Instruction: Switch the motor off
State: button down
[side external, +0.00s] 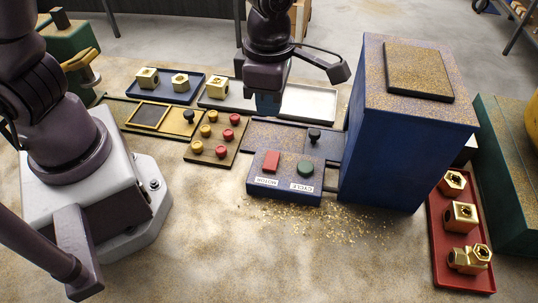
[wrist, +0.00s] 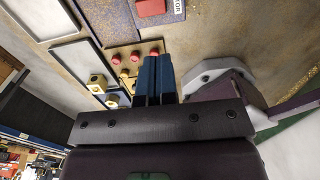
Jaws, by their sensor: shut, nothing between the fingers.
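A blue control box (side external: 258,188) stands at the foot of the large blue machine housing. It carries a red square switch (side external: 271,161) above a MOTOR label and a round green button (side external: 305,168) above a CYCLE label. My gripper (side external: 267,112) is behind the box in the side view, its blue fingers shut and empty, apart from the switch. In the wrist view the shut fingers (wrist: 156,58) point toward the upper part of the picture. The red switch (wrist: 150,7) shows at the top edge there; the green button is out of that view.
The blue housing (side external: 392,140) is a tall obstacle right of the box. A board with red and yellow knobs (side external: 217,137) lies to the left. Trays with brass parts (side external: 172,90) are behind, and a red tray (side external: 440,236) is at right. Brass chips litter the table in front.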

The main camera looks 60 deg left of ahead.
aim_at(271, 160)
notch_tip(271, 160, down, 13)
jog(key=shift+f, duration=0.55)
jog(key=shift+f, duration=0.15)
dwell(0.4)
jog(key=shift+a, duration=0.1)
jog(key=shift+w+a+r, duration=0.4)
jog(key=shift+w, duration=0.1)
